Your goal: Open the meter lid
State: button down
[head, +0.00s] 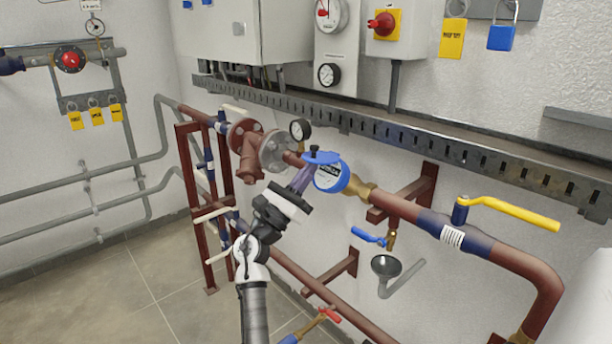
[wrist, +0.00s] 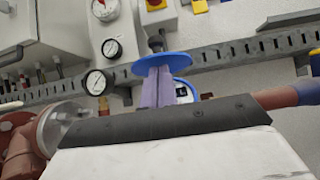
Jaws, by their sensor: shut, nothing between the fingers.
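The blue water meter (head: 331,178) sits in the brown pipe run, and its white dial face shows. Its blue lid (head: 322,157) stands raised off the dial at the meter's upper edge. In the wrist view the lid (wrist: 163,62) appears as a tilted blue disc, with part of the blue meter ring (wrist: 186,90) below it. My gripper (head: 305,172) is shut and empty, its purple-grey fingers just left of the dial. In the wrist view its fingertips (wrist: 158,72) reach the lid's underside; I cannot tell whether they touch it.
A small pressure gauge (head: 300,129) and a pipe flange (head: 276,151) are close on the left. A yellow-handled valve (head: 510,213) is on the right. A slotted metal rail (head: 400,133) runs above the pipe. A funnel drain (head: 386,265) is below. Free floor lies at lower left.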

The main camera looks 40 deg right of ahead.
aim_at(312, 151)
notch_tip(312, 151, up, 4)
jog(key=p, duration=0.3)
jog(key=shift+a+f, duration=0.1)
jog(key=shift+a, duration=0.05)
jog(key=shift+f, duration=0.1)
